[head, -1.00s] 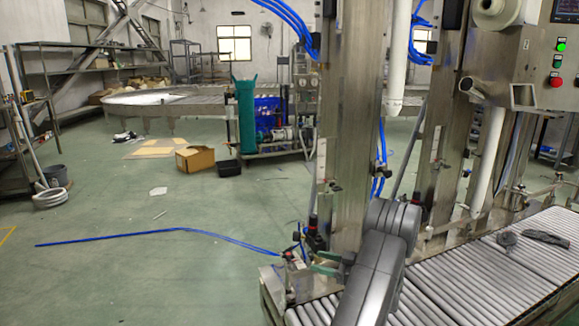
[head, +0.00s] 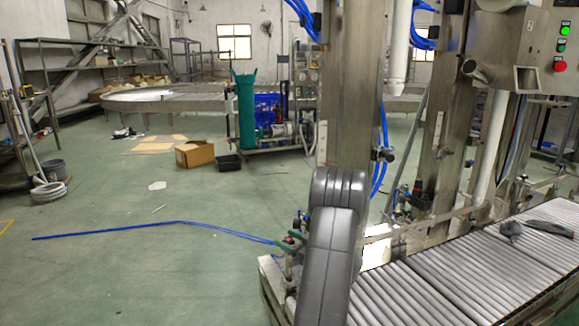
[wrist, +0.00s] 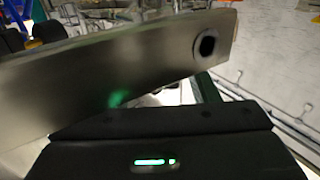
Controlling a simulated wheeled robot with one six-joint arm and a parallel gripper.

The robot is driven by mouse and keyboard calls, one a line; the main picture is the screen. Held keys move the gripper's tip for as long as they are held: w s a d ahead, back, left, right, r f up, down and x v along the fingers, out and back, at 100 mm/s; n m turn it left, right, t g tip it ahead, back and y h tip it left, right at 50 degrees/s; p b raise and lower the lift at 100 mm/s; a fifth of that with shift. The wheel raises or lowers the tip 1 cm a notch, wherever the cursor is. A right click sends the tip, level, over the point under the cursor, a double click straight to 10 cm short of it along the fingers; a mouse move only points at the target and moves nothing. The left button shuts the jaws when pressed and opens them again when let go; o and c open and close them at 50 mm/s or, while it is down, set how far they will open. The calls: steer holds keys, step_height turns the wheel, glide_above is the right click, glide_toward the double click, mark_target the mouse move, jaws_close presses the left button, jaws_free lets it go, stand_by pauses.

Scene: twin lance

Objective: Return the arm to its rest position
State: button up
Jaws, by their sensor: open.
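My arm's grey link (head: 332,235) rises from the lower edge of the head view, in front of the near end of the roller conveyor (head: 395,300). My gripper is not seen in the head view. In the wrist view, the dark housing of my gripper (wrist: 158,142), with a green light, fills the lower edge. Its fingertips cannot be made out. A metal plate (wrist: 110,75) with a round hole crosses the wrist view close beyond the housing; whether they touch cannot be told.
Tall steel posts (head: 345,110) stand close behind my arm. A control box (head: 535,45) hangs at the upper right. A dark tool (head: 548,228) lies on the rollers. A blue hose (head: 130,229) and a cardboard box (head: 194,154) are on the otherwise largely open floor at left.

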steer(key=shift+m+t+h+b, duration=0.75)
steer(key=shift+m+t+h, duration=1.3)
steer(key=shift+h, duration=0.25)
steer(key=shift+a+r+m+t+h+p, duration=0.1)
steer(key=shift+m+t+h+p, duration=0.2)
steer(key=shift+m+t+h, duration=0.6)
steer(key=shift+m+t+h+p, duration=0.2)
steer(key=shift+m+h, duration=0.35)
steer(key=shift+h, duration=0.75)
steer(key=m+h+p, duration=0.2)
steer(key=h+p, duration=0.1)
steer(key=h, duration=0.1)
steer(key=m+h+p, duration=0.3)
steer(key=p, duration=0.1)
steer(key=shift+r+t+h, duration=0.1)
steer(key=shift+t+h, duration=0.15)
steer(key=shift+h, duration=0.15)
steer(key=m+g+h+p, duration=0.1)
steer(key=m+h+p, duration=0.1)
steer(key=h+p, duration=0.2)
steer(key=shift+m, duration=0.4)
steer(key=shift+m+g+h+p, duration=0.4)
steer(key=shift+m+h+p, duration=0.1)
steer(key=shift+h, duration=0.3)
steer(key=shift+f, duration=0.2)
